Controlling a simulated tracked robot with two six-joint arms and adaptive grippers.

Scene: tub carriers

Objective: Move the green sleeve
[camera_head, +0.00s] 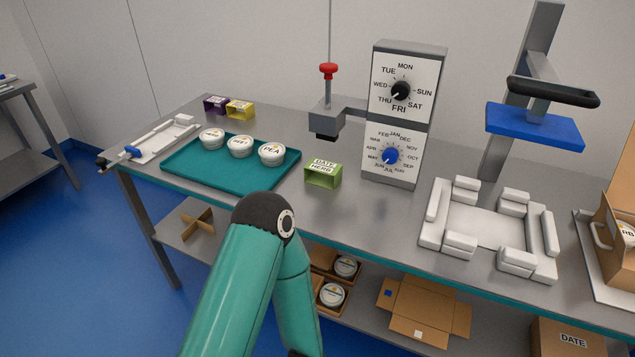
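The green sleeve (323,178) stands on the steel bench, just left of the dial post's foot. Its white top reads "DATE HERB". Nothing touches it. One of my arms rises from the bottom of the view and bends at a dark elbow in front of the bench, left of and nearer than the sleeve. Its forearm runs back down out of view, so its gripper does not show. My other gripper is not in view either.
A teal tray (223,182) with three white tubs lies left of the sleeve. Purple (215,104) and yellow (240,109) sleeves stand behind it. A dial post (402,115) with a red-knobbed stamp arm (328,120) stands close by. A white fixture (487,228) lies right.

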